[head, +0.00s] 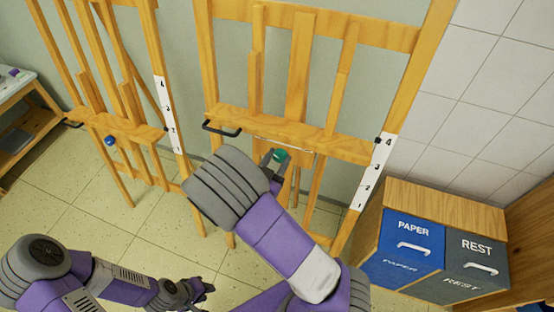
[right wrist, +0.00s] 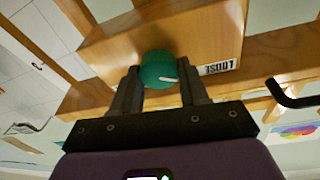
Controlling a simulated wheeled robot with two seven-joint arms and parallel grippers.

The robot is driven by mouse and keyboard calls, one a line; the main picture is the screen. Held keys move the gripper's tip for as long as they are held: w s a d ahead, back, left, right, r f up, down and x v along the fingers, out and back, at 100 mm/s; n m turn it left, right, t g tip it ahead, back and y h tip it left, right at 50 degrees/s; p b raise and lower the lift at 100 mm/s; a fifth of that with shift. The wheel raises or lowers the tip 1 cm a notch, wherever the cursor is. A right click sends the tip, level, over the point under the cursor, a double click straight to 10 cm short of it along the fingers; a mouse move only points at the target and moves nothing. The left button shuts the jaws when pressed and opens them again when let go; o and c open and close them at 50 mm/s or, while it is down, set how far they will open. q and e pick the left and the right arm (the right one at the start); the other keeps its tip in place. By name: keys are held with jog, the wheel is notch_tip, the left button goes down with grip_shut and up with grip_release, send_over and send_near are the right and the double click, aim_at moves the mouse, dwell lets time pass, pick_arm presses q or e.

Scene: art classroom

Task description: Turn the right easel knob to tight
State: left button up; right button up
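The right easel (head: 330,145) has a round green knob (head: 281,155) below its tray ledge. In the right wrist view the knob (right wrist: 158,70) has a white pointer mark that points right, towards a label reading LOOSE (right wrist: 222,66), seen upside down. My right gripper (head: 272,166) is at the knob. In the right wrist view its fingers (right wrist: 161,88) lie along both sides of the knob and appear to touch it. A TIGHT label is not visible. My left gripper (head: 204,290) hangs low over the floor, away from the easels; its finger gap is too small to judge.
The left easel (head: 118,122) has a blue knob (head: 109,141). A black handle (head: 222,128) sticks out at the left end of the right easel's ledge. Blue PAPER (head: 408,249) and grey REST (head: 470,264) bins stand at the right. Floor between is clear.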

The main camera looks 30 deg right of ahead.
jog(key=c, duration=0.3)
jog(key=m+b, duration=0.1)
jog(key=m, duration=0.2)
jog(key=m+g+b, duration=0.1)
jog(key=m, duration=0.3)
jog(key=shift+g+b, duration=0.3)
jog(key=shift+b, duration=0.05)
jog(key=m+g+b, duration=0.1)
jog(key=m+b, duration=0.1)
jog(key=m, duration=0.3)
jog(key=shift+y, duration=0.3)
jog(key=m+b, duration=0.2)
jog(key=m, duration=0.1)
jog(key=shift+m+y, duration=0.3)
jog(key=m+y+b, duration=0.1)
jog(key=m+b, duration=0.2)
jog(key=m, duration=0.2)
jog(key=shift+b, duration=0.35)
jog(key=shift+r+m+y+b, duration=0.2)
jog(key=shift+m+y+b, duration=0.2)
jog(key=shift+m+b, duration=1.15)
